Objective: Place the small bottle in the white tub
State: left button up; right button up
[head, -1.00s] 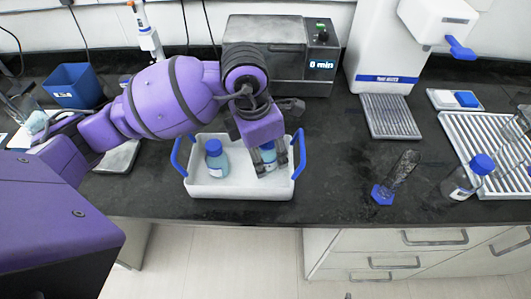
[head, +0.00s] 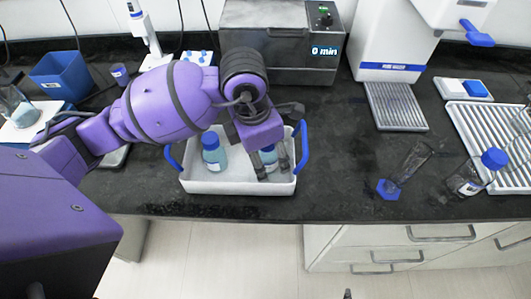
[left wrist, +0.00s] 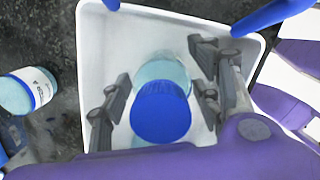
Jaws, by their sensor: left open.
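The white tub (head: 205,186) with blue handles stands on the dark counter. A small bottle (head: 269,157) with bluish contents is in its right part, partly hidden by my gripper. In the left wrist view its blue cap (left wrist: 160,112) faces the camera, and it appears upright. My left gripper (head: 271,172) is open, reaching down into the tub with its fingers on both sides of this bottle; gaps show beside the cap in the left wrist view (left wrist: 160,100). A second blue-capped bottle (head: 214,155) stands in the tub's left part.
A blue bin (head: 62,78) and a glass vessel (head: 18,108) are at the left. A grey heating unit (head: 275,45) stands behind. A glass cylinder (head: 408,163), a clear blue-capped bottle (head: 470,178) and a white rack (head: 480,130) are at the right.

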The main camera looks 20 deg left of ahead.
pick_arm(q)
jog(key=r, duration=0.4)
jog(key=a+r, duration=0.1)
jog(key=r, duration=0.3)
jog(key=s+r, duration=0.1)
jog(key=r, duration=0.3)
jog(key=shift+a+r+p, duration=0.2)
jog(key=shift+r+p, duration=0.05)
jog(key=shift+p, duration=0.15)
